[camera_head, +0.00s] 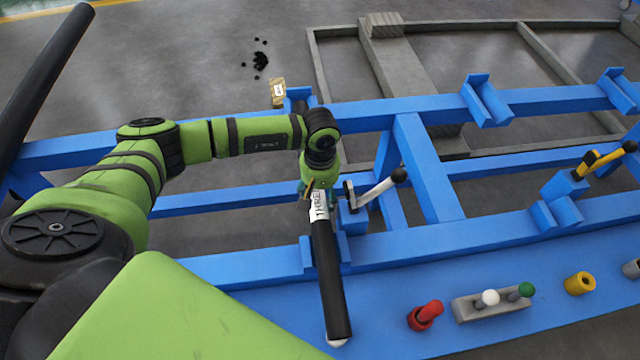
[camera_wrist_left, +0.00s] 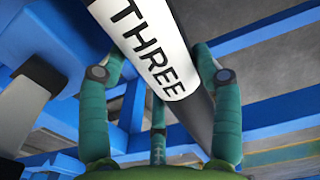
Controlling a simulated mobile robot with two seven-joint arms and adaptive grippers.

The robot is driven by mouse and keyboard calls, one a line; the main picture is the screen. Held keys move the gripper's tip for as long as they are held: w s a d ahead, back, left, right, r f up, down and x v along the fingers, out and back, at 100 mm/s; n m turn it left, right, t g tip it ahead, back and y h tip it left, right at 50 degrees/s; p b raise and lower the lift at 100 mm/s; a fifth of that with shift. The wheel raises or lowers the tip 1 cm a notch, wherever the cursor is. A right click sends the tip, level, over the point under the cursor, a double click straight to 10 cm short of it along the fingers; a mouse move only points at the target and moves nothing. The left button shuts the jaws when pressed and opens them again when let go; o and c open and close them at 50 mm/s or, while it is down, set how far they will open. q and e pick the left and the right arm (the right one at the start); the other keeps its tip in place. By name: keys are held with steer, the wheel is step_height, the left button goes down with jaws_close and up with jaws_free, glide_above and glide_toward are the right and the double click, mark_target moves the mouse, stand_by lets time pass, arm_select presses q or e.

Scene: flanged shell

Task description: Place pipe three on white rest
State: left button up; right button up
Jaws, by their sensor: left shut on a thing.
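Pipe three (camera_head: 328,275) is a long black tube with a white band reading THREE and a whitish near end. My left gripper (camera_head: 317,188) is shut around it near the band. In the left wrist view, the pipe (camera_wrist_left: 155,45) runs diagonally between the green fingers of the gripper (camera_wrist_left: 160,76). In the head view the pipe points toward the bottom edge, across the near blue beam. A white lever (camera_head: 376,190) with a black knob stands just right of the band, beside a blue V-shaped rest (camera_head: 307,255) partly hidden by the pipe. I cannot tell whether the pipe touches this rest.
Another black pipe (camera_head: 35,85) stands out at far left. Blue V-shaped rests (camera_head: 487,100) sit along the far beam (camera_head: 405,108). A yellow lever (camera_head: 603,160) is at right. A red part (camera_head: 425,315), a grey block with knobs (camera_head: 480,305) and a yellow ring (camera_head: 580,284) lie in front.

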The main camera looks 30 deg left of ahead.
mark_target(320, 192)
arm_select(q)
steer(key=shift+w, duration=0.1)
steer(key=o, duration=1.7)
steer(key=shift+f, duration=0.2)
steer(key=shift+r, duration=0.1)
step_height(320, 192, up, 12)
steer(key=shift+b, duration=0.65)
